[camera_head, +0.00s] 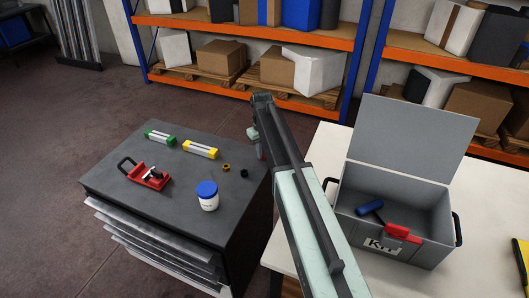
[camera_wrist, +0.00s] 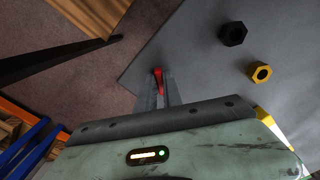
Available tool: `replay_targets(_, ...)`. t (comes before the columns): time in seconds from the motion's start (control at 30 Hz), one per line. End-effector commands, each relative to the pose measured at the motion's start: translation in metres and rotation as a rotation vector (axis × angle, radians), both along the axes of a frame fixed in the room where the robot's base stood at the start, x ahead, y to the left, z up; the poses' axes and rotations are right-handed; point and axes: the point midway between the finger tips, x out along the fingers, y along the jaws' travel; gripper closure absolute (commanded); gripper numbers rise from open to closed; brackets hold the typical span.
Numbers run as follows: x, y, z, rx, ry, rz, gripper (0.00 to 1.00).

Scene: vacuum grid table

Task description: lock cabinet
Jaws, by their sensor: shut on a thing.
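The cabinet (camera_head: 125,215) is a dark grey unit with a flat top and several drawer fronts along its lower front side. Its top also shows in the wrist view (camera_wrist: 210,75). My gripper (camera_head: 261,152) is at the cabinet's far right edge. In the wrist view its fingers (camera_wrist: 159,95) are shut on a small red part (camera_wrist: 158,80), by the edge of the grey top. The red part is mostly hidden by the fingers, and I cannot tell whether it is fixed to the cabinet. No lock is clearly visible.
An open grey kit box (camera_head: 440,205) stands on a white table (camera_head: 325,155) at right.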

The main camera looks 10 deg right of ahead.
Motion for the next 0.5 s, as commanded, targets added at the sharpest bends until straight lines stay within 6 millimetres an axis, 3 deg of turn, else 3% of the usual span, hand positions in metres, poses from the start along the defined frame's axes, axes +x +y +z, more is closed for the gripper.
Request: replay_targets(0.5,0.0031,0.0029,0.0005,0.006,-0.007,-0.487,1.0)
